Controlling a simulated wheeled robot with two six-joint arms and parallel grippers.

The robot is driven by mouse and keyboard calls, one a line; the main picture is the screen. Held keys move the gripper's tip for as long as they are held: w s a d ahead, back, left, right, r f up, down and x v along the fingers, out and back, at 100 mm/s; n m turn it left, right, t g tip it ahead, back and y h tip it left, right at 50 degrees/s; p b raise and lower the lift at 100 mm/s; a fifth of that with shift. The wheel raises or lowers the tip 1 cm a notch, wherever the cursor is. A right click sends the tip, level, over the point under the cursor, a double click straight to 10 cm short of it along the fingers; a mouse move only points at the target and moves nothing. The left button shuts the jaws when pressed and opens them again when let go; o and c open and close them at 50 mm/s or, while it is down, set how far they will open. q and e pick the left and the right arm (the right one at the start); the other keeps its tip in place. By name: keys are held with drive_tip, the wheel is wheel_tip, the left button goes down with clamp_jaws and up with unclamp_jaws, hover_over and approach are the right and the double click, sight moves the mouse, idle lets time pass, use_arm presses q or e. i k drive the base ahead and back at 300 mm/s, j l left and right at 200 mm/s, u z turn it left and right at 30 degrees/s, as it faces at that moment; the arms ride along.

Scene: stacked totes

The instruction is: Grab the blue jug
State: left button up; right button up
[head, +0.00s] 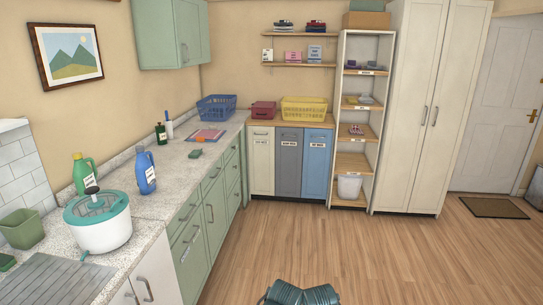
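The blue jug (146,174) is a bottle with a dark cap and a white label. Neither of my grippers can be made out in the head view, and nothing touches the blue jug.
A white and teal round spinner (103,235) stands on the counter in front of the jugs. A green bin (21,229) is at the left. A dark green bottle (161,134) stands behind the blue jug. The wooden floor (290,245) before the counter is clear.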

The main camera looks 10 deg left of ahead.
sight(144, 168)
drive_tip(key=i+u, duration=0.1)
drive_tip(key=i, duration=0.7)
drive_tip(key=i+l+u, duration=0.15)
drive_tip(key=i, duration=0.65)
drive_tip(key=i+u, duration=0.75)
drive_tip(key=i+l+u, duration=0.1)
drive_tip(key=i+u, duration=0.25)
